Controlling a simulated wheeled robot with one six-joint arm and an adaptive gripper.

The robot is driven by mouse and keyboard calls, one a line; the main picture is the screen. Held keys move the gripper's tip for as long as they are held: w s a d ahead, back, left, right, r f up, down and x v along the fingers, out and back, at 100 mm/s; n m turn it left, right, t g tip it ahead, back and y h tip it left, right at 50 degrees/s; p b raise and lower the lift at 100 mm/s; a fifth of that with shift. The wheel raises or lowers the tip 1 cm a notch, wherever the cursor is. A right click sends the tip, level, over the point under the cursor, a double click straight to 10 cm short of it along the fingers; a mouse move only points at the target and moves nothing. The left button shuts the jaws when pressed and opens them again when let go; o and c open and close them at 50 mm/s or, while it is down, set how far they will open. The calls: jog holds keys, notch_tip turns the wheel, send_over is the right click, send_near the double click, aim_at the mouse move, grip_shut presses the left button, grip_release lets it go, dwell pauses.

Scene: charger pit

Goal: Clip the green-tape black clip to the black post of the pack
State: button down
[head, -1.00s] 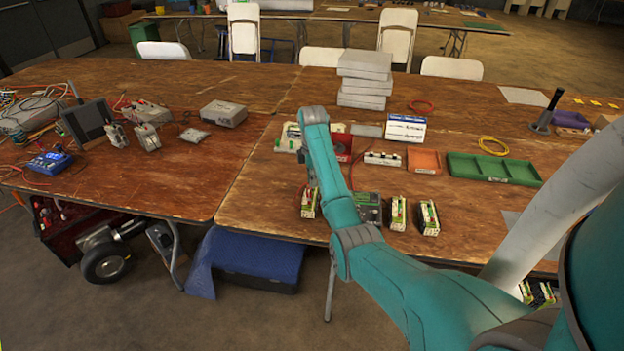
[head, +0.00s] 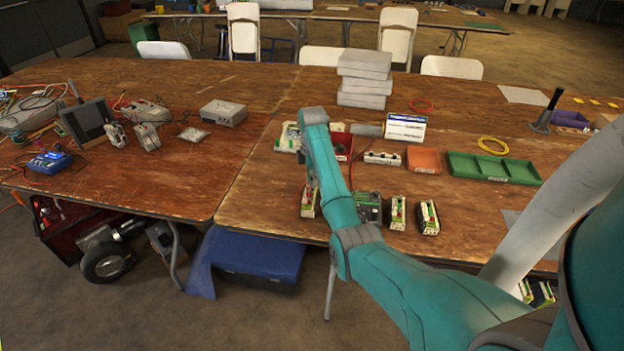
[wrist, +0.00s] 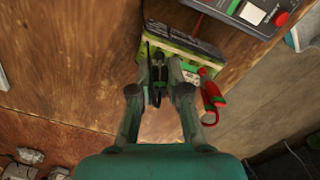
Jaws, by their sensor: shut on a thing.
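My gripper (wrist: 158,88) is shut on the black clip (wrist: 157,92) in the wrist view, at the near edge of the pack (wrist: 183,53). The clip is dark and small between the fingertips, with a trace of green on it. Whether its jaws are around the black post I cannot tell; the fingers hide that spot. A red clip (wrist: 212,98) hangs at the pack's right end, with a red cable near it. In the head view the pack (head: 308,203) stands near the table's front edge, partly behind my arm, which hides my gripper.
A charger (wrist: 256,12) with a red button lies just beyond the pack. Two similar packs (head: 397,212) (head: 428,217) stand to its right. A red bin, a white box, an orange tray (head: 423,159) and a green tray (head: 490,168) lie farther back. Bare wood is left of the pack.

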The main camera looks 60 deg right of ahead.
jog(key=c, duration=1.1)
grip_release()
jog(key=shift+o, duration=0.2)
jog(key=shift+o, duration=1)
